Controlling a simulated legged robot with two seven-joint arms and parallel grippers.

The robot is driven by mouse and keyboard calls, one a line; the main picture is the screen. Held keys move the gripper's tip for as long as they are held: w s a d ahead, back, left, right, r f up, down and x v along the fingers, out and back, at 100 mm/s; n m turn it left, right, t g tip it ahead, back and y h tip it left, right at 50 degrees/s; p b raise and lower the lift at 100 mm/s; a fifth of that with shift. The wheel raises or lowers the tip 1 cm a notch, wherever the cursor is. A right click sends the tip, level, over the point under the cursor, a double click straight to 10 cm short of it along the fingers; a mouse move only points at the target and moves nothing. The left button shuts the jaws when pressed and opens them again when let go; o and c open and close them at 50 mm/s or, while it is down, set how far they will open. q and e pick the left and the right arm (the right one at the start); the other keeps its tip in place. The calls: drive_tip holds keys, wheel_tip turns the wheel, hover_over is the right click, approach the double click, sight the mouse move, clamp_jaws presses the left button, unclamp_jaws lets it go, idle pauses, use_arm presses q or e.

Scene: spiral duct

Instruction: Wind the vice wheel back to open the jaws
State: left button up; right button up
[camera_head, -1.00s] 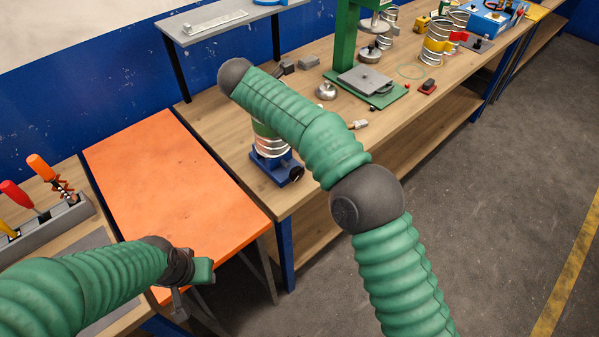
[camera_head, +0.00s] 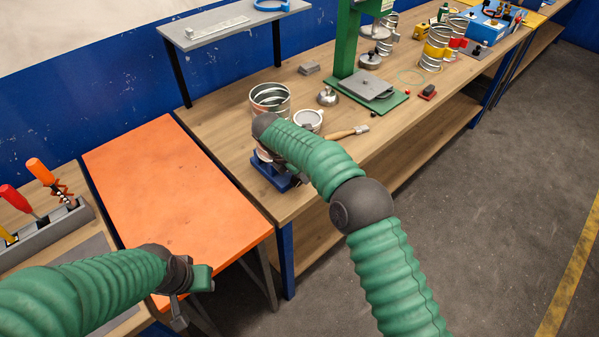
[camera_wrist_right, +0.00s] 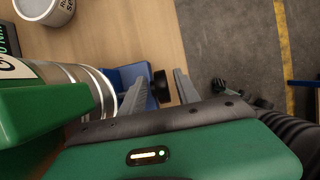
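The blue vice (camera_head: 268,172) stands near the bench's front left corner, partly hidden by my right arm in the head view. Its blue body (camera_wrist_right: 130,74) also shows in the right wrist view. The small black vice wheel (camera_wrist_right: 160,86) shows there between the two grey fingers of my right gripper (camera_wrist_right: 160,78). The fingers are apart, one on each side of the wheel; I cannot tell whether either touches it. A shiny metal duct (camera_head: 270,97) rises above the vice. The jaws are hidden. My left gripper (camera_head: 192,285) hangs by the orange table's front edge; its finger gap is unclear.
A white round cup (camera_head: 308,120) and a wood-handled tool (camera_head: 347,133) lie right of the vice. A green press (camera_head: 360,80) stands behind. The orange table (camera_head: 170,190) is bare. A tool rack (camera_head: 45,225) is at far left.

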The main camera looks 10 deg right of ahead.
drive_tip(key=shift+w+f, duration=0.1)
drive_tip(key=shift+f, duration=0.15)
drive_tip(key=shift+c, duration=0.5)
drive_tip(key=shift+d, duration=0.2)
clamp_jaws()
drive_tip(key=shift+a+f+b, duration=0.1)
drive_tip(key=shift+a+b, duration=0.05)
drive_tip(key=shift+b, duration=0.25)
drive_tip(key=t+h+b, duration=0.1)
drive_tip(key=b, duration=0.1)
drive_tip(key=t+h+b, duration=0.1)
drive_tip(key=h+b, duration=0.1)
drive_tip(key=b, duration=0.1)
drive_tip(key=a+t+h+b, duration=0.1)
drive_tip(key=b, duration=0.1)
drive_tip(key=shift+s+f+b, duration=0.25)
drive_tip(key=shift+s+b, duration=0.15)
drive_tip(key=shift+s+r+t+h+b, duration=0.1)
drive_tip(key=shift+r+t+h+b, duration=0.1)
drive_tip(key=shift+t+h+b, duration=0.7)
